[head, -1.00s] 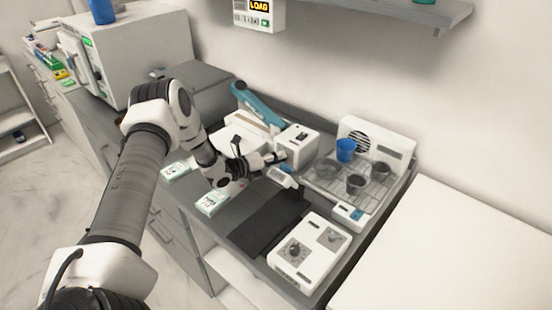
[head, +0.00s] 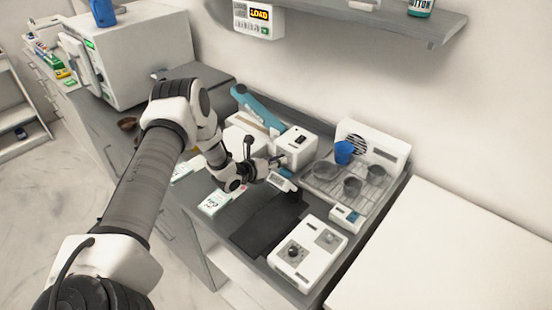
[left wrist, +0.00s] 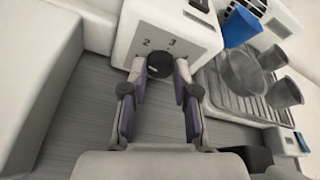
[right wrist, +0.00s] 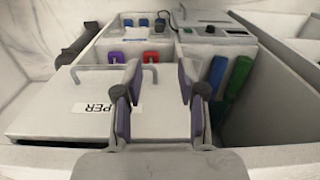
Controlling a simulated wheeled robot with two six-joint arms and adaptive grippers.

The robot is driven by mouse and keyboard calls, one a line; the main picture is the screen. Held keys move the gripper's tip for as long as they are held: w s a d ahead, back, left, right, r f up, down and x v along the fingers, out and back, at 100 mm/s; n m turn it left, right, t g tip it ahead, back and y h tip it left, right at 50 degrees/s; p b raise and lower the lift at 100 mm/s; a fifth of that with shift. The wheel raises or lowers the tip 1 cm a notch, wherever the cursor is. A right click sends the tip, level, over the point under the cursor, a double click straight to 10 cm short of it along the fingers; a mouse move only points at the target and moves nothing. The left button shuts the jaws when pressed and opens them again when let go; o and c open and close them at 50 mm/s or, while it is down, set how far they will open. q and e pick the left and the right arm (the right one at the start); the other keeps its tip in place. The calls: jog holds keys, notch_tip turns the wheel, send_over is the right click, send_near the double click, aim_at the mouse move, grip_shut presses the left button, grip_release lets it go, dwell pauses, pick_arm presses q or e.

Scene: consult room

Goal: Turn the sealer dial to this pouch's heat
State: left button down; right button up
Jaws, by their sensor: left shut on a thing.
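The sealer (head: 297,143) is a white box with a teal lever arm (head: 258,106) on the counter. Its black round dial (left wrist: 160,65) shows on the front face in the left wrist view, with the digits 2 and 3 printed above it. My left gripper (left wrist: 160,72) is shut on the dial, one finger on each side; in the head view it is at the sealer's front (head: 280,162). A white card-like packet (head: 222,199), perhaps the pouch, lies on the counter; its print is too small to read. My right gripper (right wrist: 160,76) is open and empty.
A wire rack (head: 368,190) with a blue cup (head: 344,152) and grey cups stands right of the sealer. A white device with a knob (head: 307,252) sits in front. A dark mat (head: 268,222) is bare. The right wrist view shows a lidded compartment (right wrist: 75,105).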

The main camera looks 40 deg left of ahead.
pick_arm(q)
jog(key=shift+w+r, duration=0.15)
jog(key=shift+r, duration=0.05)
dwell(0.3)
jog(key=c, duration=0.9)
grip_release()
jog(key=shift+o, duration=0.2)
jog(key=shift+w+d+f, duration=0.1)
jog(key=shift+w+f, duration=0.05)
jog(key=shift+f, duration=0.1)
jog(key=v, duration=0.7)
jog(key=shift+s+r, duration=0.1)
jog(key=shift+s, duration=0.15)
jog(key=shift+w, duration=0.1)
